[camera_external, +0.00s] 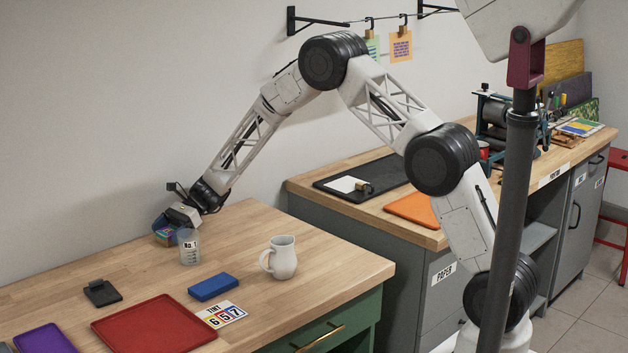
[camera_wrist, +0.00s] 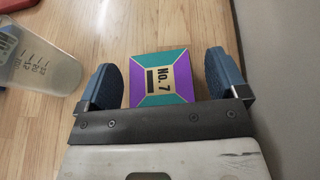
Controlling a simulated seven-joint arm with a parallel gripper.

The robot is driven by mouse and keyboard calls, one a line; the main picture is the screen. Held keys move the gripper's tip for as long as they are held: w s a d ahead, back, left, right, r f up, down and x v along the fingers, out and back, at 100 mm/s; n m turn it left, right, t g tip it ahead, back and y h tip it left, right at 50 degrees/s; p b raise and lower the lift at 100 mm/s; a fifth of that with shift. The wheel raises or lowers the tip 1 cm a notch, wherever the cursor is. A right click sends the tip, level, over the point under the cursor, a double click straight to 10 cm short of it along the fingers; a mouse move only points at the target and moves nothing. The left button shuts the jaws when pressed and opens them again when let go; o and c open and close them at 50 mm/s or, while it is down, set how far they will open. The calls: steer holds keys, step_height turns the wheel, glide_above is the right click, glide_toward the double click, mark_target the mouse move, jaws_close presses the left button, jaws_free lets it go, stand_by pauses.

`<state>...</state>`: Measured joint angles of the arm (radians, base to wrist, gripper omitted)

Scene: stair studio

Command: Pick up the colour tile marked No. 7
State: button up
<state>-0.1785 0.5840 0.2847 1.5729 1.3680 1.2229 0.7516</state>
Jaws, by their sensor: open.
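The No. 7 tile (camera_wrist: 152,62) is purple and teal with a tan centre marked "No. 7". In the wrist view it lies between the two blue fingers of my gripper (camera_wrist: 162,66), with a gap visible on each side. My gripper is open and holds nothing. In the external view my gripper (camera_external: 170,226) is low at the back of the wooden table, left of and behind a clear beaker. The tile (camera_external: 166,238) shows there only as a small purple and teal patch, partly hidden by my gripper.
The clear beaker (camera_external: 189,252) stands close beside my gripper; it is at the left in the wrist view (camera_wrist: 50,50). The wall is close behind.

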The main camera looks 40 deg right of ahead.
mark_target(168, 231)
stand_by(0.5)
steer(key=c, duration=1)
steer(key=shift+r, duration=0.1)
steer(key=shift+r, duration=4.9)
